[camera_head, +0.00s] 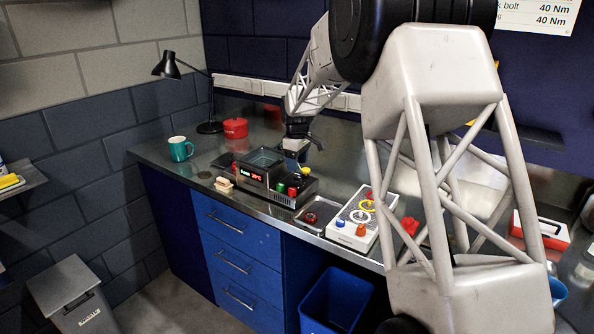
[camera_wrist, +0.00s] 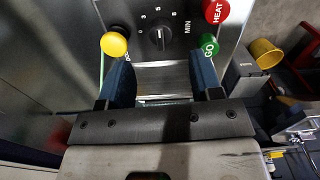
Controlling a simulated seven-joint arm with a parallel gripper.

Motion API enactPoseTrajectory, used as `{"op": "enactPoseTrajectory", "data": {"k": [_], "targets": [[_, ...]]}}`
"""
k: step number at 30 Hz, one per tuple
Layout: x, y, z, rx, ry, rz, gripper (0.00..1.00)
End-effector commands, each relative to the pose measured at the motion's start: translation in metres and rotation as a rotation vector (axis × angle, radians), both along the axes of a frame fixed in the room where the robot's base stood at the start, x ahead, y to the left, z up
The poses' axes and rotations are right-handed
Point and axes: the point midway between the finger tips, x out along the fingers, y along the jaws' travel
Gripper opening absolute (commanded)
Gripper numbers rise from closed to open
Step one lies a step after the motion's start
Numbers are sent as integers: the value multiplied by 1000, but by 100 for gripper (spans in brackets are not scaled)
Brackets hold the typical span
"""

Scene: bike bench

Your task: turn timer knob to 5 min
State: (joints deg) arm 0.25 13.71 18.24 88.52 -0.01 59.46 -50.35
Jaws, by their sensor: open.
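The timer knob (camera_wrist: 160,38) is a small black dial in the wrist view, with 0, 3, 5, 8 and MIN printed around it. It has a pale line on its face; I cannot tell surely which number it points to. My gripper (camera_wrist: 162,80) is open, its two blue fingers apart and empty, short of the knob in the picture. The knob lies beyond the gap between the fingertips, not between them. In the head view the dark heater unit (camera_head: 256,190) with a lit display stands on the bench, and my gripper (camera_head: 297,145) is above its rear right part.
A yellow button (camera_wrist: 114,44) is close by the left finger. A green GO button (camera_wrist: 209,45) and a red HEAT button (camera_wrist: 216,11) are by the right finger. A white panel with knobs (camera_head: 352,240), a teal mug (camera_head: 180,149) and a red pot (camera_head: 235,128) stand on the bench.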

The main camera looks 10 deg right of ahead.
Motion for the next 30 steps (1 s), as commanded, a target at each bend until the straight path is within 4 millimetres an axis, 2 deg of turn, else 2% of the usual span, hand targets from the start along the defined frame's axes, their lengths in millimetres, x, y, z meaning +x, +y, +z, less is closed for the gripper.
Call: {"op": "enactPoseTrajectory", "data": {"k": [7,22,30], "targets": [[0,0,15,0,1,0,59],[0,0,17,0,1,-9,59],[0,0,17,0,1,-158,59]]}}
